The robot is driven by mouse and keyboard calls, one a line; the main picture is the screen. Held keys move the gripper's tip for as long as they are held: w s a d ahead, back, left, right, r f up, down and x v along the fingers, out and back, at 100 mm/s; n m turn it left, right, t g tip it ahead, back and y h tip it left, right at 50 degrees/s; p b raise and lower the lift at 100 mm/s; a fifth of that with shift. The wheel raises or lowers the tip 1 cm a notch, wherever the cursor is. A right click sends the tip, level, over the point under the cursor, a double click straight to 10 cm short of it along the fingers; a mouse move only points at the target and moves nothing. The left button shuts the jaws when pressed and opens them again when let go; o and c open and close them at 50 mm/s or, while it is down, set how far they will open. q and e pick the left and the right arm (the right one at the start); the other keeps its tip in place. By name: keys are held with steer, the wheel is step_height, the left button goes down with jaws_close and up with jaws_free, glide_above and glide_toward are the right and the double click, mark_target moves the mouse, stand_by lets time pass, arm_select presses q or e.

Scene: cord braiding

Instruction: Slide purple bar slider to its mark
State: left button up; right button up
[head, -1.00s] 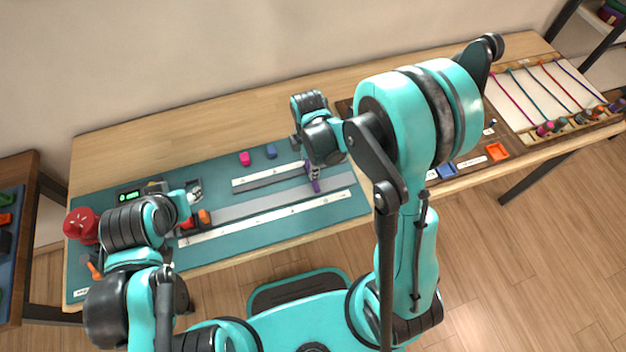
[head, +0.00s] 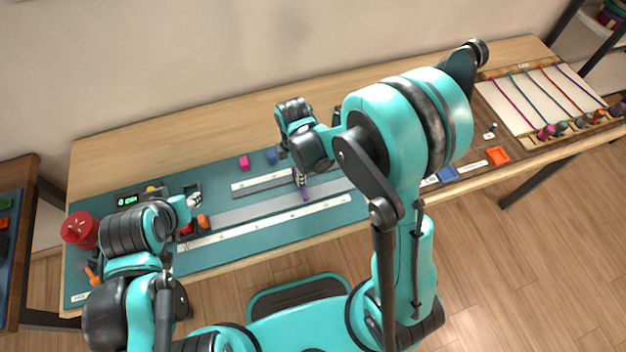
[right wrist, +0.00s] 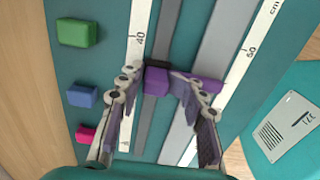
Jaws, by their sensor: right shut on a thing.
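The purple bar slider (head: 305,193) lies across the grey tracks between two white rulers on the teal mat. In the right wrist view its purple block (right wrist: 156,82) sits on the dark narrow track between my fingers, and its purple bar reaches right towards the light grey track. My right gripper (head: 300,176) is shut on the slider; its fingers also show in the right wrist view (right wrist: 165,85). I cannot make out the slider's mark. My left gripper (head: 195,201) hangs over the left part of the mat, too small to read its jaws.
A pink block (head: 244,163) and a blue block (head: 271,155) lie behind the rulers; a green block (right wrist: 77,32) shows in the wrist view. A red round object (head: 80,229) stands far left. The tracks between look clear.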

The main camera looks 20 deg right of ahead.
mark_target(277, 183)
steer(key=a, duration=0.6)
steer(key=shift+w+a, duration=0.15)
steer(key=shift+a, duration=0.2)
steer(key=o, duration=0.8)
steer(key=shift+w+f, duration=0.1)
steer(key=shift+w, duration=0.05)
